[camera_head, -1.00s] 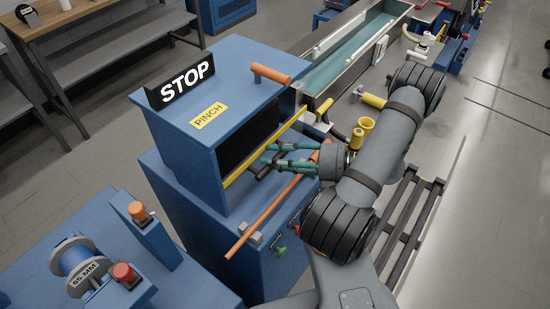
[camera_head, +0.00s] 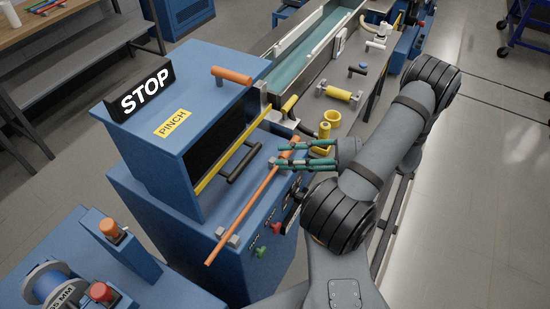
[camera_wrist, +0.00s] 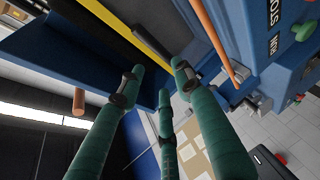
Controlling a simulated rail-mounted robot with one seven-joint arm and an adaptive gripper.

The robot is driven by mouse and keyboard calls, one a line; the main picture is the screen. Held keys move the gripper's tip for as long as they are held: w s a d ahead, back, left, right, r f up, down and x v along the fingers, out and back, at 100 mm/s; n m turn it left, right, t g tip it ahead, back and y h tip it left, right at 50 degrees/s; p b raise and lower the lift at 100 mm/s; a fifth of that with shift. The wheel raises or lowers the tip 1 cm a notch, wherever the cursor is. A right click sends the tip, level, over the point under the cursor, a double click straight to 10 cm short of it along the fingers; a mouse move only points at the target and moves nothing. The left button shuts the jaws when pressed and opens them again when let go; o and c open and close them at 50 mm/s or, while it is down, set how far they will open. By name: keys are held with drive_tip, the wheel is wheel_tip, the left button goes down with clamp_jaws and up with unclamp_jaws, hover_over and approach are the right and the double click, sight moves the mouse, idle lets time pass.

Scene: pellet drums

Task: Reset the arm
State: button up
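My gripper (camera_head: 290,153) has slim green fingers and is in front of the blue machine (camera_head: 195,85), which carries a STOP sign (camera_head: 146,90) and a yellow PINCH label (camera_head: 171,122). In the head view the fingers overlap the upper end of an orange rod (camera_head: 243,216); I cannot tell if they touch it. In the wrist view the fingers (camera_wrist: 160,85) are spread apart with nothing between them. The orange rod (camera_wrist: 212,38) passes to their right there, and a black handle (camera_wrist: 153,42) lies just beyond them.
A yellow bar (camera_head: 232,152) and a black handle (camera_head: 245,162) are on the machine's front. Yellow fittings (camera_head: 322,135) stand on a shelf behind my gripper. A long trough (camera_head: 320,45) runs back. A spool stand (camera_head: 62,285) is at lower left. Open floor (camera_head: 500,200) lies right.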

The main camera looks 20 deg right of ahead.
sight(246, 160)
idle(0.4)
drive_tip(key=x, duration=1.1)
drive_tip(key=shift+w+a, duration=0.15)
drive_tip(key=shift+a, duration=0.1)
drive_tip(key=shift+w+a, duration=0.1)
drive_tip(key=shift+a, duration=0.05)
drive_tip(key=shift+r, duration=0.3)
drive_tip(key=shift+p, duration=0.3)
